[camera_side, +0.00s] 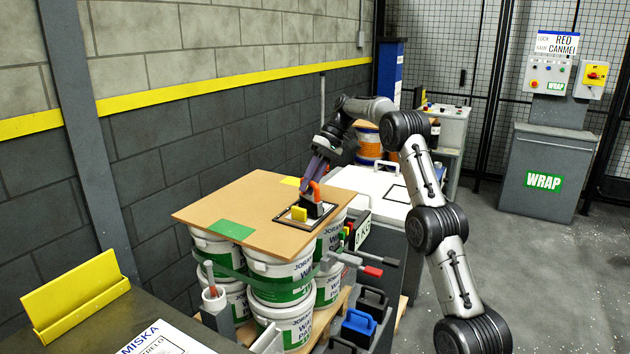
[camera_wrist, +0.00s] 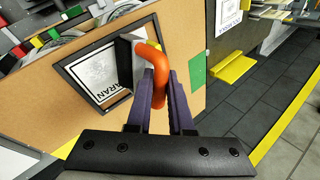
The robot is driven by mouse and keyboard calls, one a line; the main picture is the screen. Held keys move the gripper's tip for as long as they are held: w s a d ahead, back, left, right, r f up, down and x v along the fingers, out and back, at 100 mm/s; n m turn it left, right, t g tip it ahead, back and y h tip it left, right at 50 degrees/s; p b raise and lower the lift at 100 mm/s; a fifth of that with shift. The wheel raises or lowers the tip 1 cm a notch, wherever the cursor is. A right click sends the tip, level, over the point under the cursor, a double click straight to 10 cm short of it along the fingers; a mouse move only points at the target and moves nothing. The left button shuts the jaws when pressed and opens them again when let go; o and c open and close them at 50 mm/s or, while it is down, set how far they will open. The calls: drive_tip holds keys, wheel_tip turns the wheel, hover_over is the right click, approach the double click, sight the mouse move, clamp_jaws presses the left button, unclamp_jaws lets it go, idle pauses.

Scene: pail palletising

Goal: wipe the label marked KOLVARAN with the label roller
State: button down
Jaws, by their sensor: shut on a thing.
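The label roller has an orange bent handle (camera_wrist: 158,72) and a dark and pale head (camera_wrist: 126,60). My gripper (camera_wrist: 162,88) has purple fingers, shut on the orange handle. The white label (camera_wrist: 100,76) lies in a dark frame on the brown board (camera_wrist: 40,92). Its visible lettering ends in "ARAN"; the roller head covers the rest of that side. In the side view my gripper (camera_side: 312,177) points down at the framed label (camera_side: 291,212), with the orange handle (camera_side: 314,190) under it. I cannot tell whether the roller head touches the label.
The board (camera_side: 222,199) lies on stacked white pails (camera_side: 280,270). A brick wall stands behind left; a white-topped bench (camera_side: 375,184) adjoins behind.

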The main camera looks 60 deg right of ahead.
drive_tip(key=shift+a, duration=0.85)
drive_tip(key=shift+w+a+r, duration=0.1)
drive_tip(key=shift+r, duration=0.05)
wheel_tip(320, 180, up, 8)
drive_tip(key=shift+r, duration=0.1)
idle(0.4)
